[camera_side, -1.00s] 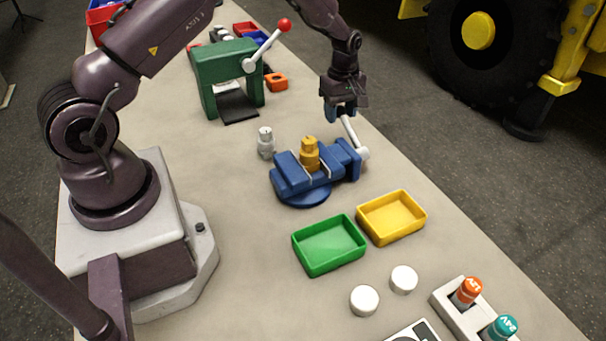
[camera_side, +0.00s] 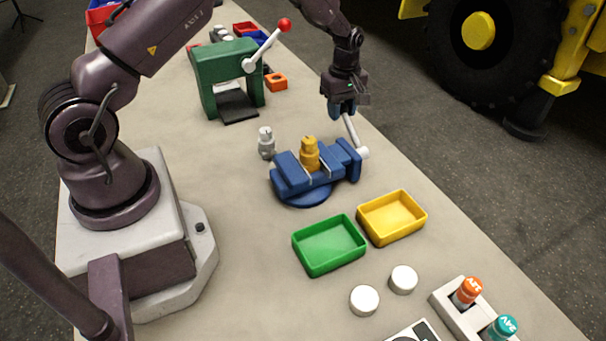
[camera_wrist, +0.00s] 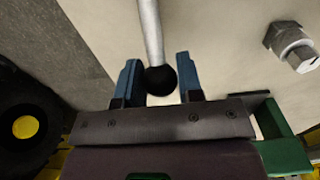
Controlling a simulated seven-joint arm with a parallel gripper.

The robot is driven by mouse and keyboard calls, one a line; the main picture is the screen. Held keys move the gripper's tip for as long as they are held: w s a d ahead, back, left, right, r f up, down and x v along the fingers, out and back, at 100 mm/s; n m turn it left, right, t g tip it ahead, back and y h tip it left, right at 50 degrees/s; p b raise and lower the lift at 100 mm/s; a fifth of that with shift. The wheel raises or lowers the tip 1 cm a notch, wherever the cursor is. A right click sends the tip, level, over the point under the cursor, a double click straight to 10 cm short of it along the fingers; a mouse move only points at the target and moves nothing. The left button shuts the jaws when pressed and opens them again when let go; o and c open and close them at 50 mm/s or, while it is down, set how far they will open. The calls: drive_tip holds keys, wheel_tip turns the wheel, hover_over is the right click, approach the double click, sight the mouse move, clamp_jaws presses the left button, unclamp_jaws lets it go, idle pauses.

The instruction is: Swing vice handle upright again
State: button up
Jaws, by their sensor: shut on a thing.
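The blue vice (camera_side: 318,172) stands on the bench, with a gold fitting (camera_side: 310,154) upright between its jaws. The vice handle (camera_side: 352,131) is a pale rod that rises from the screw end at the right and leans a little left in the side view. My gripper (camera_side: 342,110) is at its upper end, pointing down, shut on the handle. In the wrist view the rod (camera_wrist: 150,32) ends in a black ball knob (camera_wrist: 160,80) between my two blue fingers. The knob is hidden by the fingers in the side view.
A grey fitting (camera_side: 266,143) stands left of the vice. A green tray (camera_side: 328,269) and a yellow tray (camera_side: 418,231) lie in front. A green press (camera_side: 222,62) with a red-knobbed lever is behind. The bench's right edge runs close to the handle.

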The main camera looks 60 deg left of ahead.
drive_tip(key=shift+d+r, duration=0.35)
drive_tip(key=shift+r, duration=0.1)
drive_tip(key=shift+d+r, duration=0.8)
drive_tip(key=shift+d, duration=0.05)
drive_tip(key=o, duration=0.5)
drive_tip(key=shift+c, duration=0.2)
drive_tip(key=shift+a+f, duration=0.1)
drive_tip(key=shift+a+f, duration=0.2)
drive_tip(key=shift+a, duration=0.1)
drive_tip(key=shift+c, duration=0.5)
